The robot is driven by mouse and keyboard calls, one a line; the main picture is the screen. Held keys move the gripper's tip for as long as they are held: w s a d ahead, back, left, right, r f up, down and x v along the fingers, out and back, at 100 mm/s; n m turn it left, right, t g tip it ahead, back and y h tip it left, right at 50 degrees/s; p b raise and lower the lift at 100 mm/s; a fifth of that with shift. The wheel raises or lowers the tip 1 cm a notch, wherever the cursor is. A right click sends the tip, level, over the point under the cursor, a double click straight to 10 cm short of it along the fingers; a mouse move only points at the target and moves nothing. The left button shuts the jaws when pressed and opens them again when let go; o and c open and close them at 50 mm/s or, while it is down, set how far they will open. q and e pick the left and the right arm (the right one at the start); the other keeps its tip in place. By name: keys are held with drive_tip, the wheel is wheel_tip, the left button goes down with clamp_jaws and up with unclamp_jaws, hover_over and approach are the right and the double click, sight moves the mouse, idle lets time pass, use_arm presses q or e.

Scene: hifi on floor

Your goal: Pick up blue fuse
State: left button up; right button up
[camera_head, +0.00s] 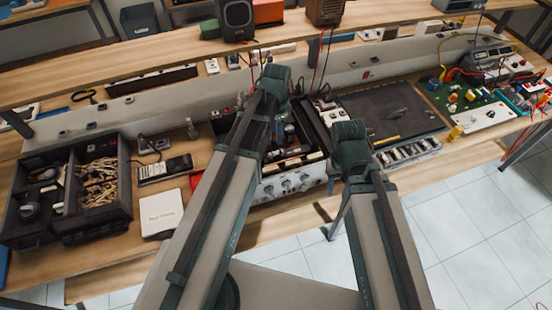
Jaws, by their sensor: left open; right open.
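I cannot make out a blue fuse; the small parts on the bench are too small or hidden. An opened hi-fi unit (284,187) with silver knobs on its front stands at the middle of the bench, its inside partly covered by my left arm. My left arm rises from the lower left across the hi-fi, and its dark joint stands above the bench. My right arm rises from the bottom, with its dark joint just right of the hi-fi. The fingers of both grippers are hidden or cannot be distinguished.
A black divided bin (127,205) with wooden pegs stands at the left. A white box (161,213) and a multimeter (165,169) lie beside it. A dark mat (400,112) lies right of the hi-fi. A green circuit board (452,98) and instruments crowd the far right. Shelves run behind.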

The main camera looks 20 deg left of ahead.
sight(277, 152)
use_arm(q)
wheel_tip(277, 152, down, 3)
drive_tip(key=shift+b, duration=0.95)
use_arm(e)
wheel_tip(277, 152, down, 3)
drive_tip(key=shift+r, duration=0.1)
use_arm(q)
drive_tip(key=f+b, duration=0.4)
drive_tip(key=shift+s+d+f, duration=0.1)
drive_tip(key=shift+s+d, duration=0.15)
drive_tip(key=shift+s, duration=0.05)
drive_tip(key=shift+f+b, duration=0.5)
drive_tip(key=shift+b, duration=0.1)
drive_tip(key=shift+r, duration=0.1)
use_arm(e)
wheel_tip(277, 152, down, 5)
drive_tip(key=shift+f, duration=0.1)
use_arm(q)
drive_tip(key=shift+c, duration=0.2)
clamp_jaws()
